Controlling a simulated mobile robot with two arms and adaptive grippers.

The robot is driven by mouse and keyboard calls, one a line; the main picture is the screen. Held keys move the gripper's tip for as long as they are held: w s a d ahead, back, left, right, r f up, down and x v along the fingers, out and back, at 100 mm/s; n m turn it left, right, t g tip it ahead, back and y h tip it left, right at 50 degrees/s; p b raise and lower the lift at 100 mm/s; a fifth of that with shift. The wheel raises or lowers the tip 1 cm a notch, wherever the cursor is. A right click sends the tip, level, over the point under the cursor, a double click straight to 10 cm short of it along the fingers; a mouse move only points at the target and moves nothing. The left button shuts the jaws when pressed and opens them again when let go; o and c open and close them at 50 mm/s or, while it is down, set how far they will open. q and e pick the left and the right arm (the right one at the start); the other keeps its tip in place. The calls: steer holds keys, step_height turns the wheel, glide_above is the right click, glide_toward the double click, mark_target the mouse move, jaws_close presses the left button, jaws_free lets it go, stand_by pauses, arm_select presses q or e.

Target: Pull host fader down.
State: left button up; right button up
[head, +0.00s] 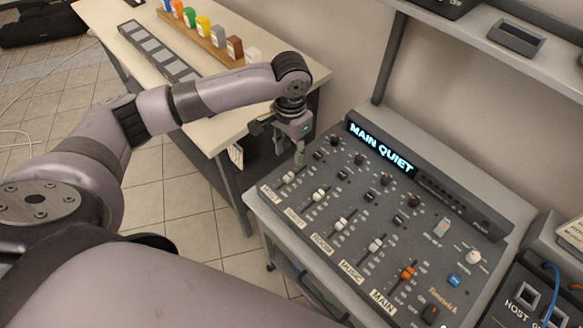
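The mixing console (440,215) stands on a grey stand at the right, its display (380,149) reading "MAIN QUIET". The host fader (289,177) is a white cap in the leftmost slot, above the HOST label (270,193). My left gripper (299,156) hangs over the console's far left corner, fingers down, a little above and right of the host fader cap. I see no contact with the cap. The fingers show nearly edge-on, so their opening is unclear; nothing shows held. My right gripper is out of view.
Other white faders (341,224) and an orange MAIN fader (407,273) run to the right, with knobs (386,180) behind them. A cream table (215,133) with colored blocks stands at the left. A HOST box (523,305) is at bottom right.

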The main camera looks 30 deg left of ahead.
mark_target(291, 173)
arm_select(q)
step_height(291, 173, down, 10)
steer(key=shift+w+f+p, duration=0.1)
steer(key=shift+w+p, duration=0.05)
steer(key=shift+p, duration=0.4)
jaws_close()
stand_by(0.6)
